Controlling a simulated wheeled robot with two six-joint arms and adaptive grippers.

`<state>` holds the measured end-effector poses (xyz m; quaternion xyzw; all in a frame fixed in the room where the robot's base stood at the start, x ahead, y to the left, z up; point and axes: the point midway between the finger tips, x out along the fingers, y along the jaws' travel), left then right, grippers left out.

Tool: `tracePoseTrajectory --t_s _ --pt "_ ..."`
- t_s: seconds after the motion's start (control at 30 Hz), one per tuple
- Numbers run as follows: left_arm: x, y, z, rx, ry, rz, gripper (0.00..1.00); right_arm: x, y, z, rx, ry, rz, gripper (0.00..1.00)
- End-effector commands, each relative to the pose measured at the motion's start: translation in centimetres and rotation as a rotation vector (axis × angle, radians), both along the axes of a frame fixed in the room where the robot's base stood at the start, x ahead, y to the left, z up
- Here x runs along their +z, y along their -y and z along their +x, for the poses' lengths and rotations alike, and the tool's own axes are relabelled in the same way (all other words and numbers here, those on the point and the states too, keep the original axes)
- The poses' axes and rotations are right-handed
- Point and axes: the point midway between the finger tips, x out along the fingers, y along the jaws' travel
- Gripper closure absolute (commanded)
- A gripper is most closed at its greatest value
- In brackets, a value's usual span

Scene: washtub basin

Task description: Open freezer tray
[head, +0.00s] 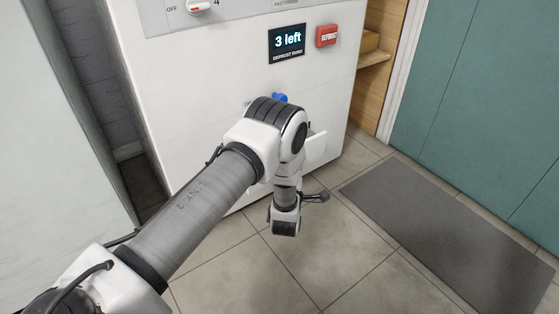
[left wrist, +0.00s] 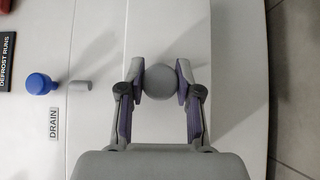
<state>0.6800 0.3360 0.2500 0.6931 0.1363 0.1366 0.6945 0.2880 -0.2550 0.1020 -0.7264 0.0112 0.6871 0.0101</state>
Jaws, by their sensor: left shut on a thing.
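The white freezer (head: 225,75) stands in front of me, and its lower front fills much of the left wrist view. There a round grey knob (left wrist: 160,82) sits between the two fingertips of my left gripper (left wrist: 160,80). Both finger pads press on the knob from opposite sides. A straight seam runs across the white front just beside the knob, and the panel with the knob (left wrist: 238,60) lies on the floor side of it. In the head view my left arm hides the knob and fingers. My right gripper is in neither view.
A blue knob (head: 280,97) is above my wrist; it also shows in the left wrist view (left wrist: 40,84), near a DRAIN label (left wrist: 54,124). A display (head: 287,42) reads "3 left", beside a red button (head: 326,36). A grey mat (head: 450,235) lies on the tiled floor.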

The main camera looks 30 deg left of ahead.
Motion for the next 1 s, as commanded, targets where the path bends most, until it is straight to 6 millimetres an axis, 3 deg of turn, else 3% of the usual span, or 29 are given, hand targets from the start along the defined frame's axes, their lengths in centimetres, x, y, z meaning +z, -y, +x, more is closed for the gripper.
tracePoseTrajectory --t_s 0.03,0.23,0.57,0.6,0.67,1.0 --pt "0.7 1.1 -0.5 -0.001 -0.002 0.002 1.0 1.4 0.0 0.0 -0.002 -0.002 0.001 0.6" --pt "0.5 4.1 -1.8 0.001 0.001 0.002 1.0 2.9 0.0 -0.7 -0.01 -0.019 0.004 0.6" --pt "0.2 4.4 -2.0 0.004 0.002 0.002 1.0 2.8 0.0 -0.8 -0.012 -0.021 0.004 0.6" --pt "0.2 4.4 -2.0 0.004 0.003 0.001 0.6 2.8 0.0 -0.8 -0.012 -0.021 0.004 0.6" --pt "0.2 4.4 -2.0 0.004 0.003 0.001 0.41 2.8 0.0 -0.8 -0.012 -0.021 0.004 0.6" --pt "0.2 4.5 -2.3 0.004 0.001 0.002 0.41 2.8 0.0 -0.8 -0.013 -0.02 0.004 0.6"
